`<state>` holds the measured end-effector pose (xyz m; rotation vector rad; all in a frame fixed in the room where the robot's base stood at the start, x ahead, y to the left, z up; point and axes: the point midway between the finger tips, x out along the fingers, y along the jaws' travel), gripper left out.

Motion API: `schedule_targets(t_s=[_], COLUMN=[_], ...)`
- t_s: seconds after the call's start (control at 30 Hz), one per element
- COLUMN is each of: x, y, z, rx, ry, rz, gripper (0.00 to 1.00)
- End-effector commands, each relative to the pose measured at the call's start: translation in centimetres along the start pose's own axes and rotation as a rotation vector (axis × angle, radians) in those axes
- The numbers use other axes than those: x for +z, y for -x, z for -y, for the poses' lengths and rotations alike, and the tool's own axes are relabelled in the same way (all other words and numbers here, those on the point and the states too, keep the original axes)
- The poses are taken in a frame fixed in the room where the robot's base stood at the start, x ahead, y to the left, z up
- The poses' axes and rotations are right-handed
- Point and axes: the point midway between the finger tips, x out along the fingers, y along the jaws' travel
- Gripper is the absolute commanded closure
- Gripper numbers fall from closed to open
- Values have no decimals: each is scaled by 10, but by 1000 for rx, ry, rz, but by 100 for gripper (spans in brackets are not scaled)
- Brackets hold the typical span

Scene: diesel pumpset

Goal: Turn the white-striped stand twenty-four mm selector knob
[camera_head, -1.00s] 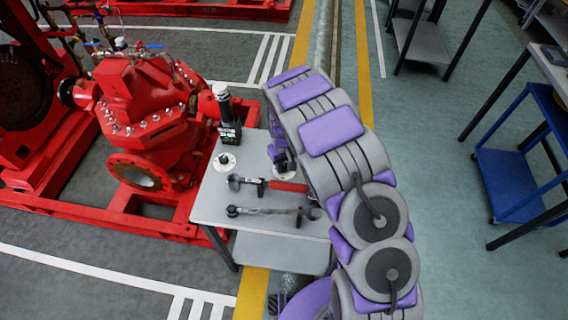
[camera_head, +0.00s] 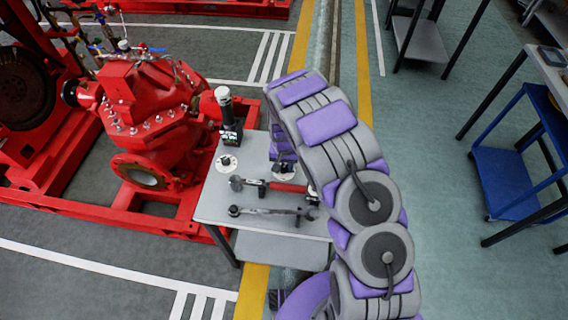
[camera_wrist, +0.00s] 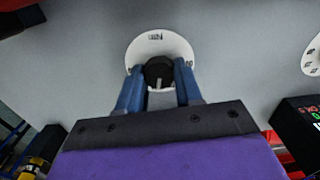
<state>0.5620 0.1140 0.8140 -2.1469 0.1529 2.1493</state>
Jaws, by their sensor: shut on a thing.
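The selector knob (camera_wrist: 158,70) is small and black with a white stripe on the side nearest my wrist. It sits on a round white base (camera_wrist: 140,48) with a dark printed label at its far edge. My gripper (camera_wrist: 158,77) is shut on the knob, one blue finger at its left side and one at its right. In the head view the white base (camera_head: 284,171) shows in part on the grey table (camera_head: 215,205), below my purple gripper (camera_head: 283,154). The knob itself is hidden there by my gripper and arm.
A second white base with a dark knob (camera_head: 227,162) stands left on the table. A black tool with a white top (camera_head: 229,115) stands behind it. A red-handled hammer (camera_head: 268,186) and a wrench (camera_head: 270,211) lie in front. The red pump (camera_head: 145,115) is at left.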

Motion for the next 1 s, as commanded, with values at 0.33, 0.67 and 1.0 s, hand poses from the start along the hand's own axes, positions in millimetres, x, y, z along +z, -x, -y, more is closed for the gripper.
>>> schedule_targets(t_s=[0.33, 0.67, 1.0], x=[1, 1, 0], y=[0, 0, 0], z=[1, 1, 0], rx=[0, 0, 0], ry=[-52, -51, -51], rz=[2, 2, 1], gripper=[96, 60, 40])
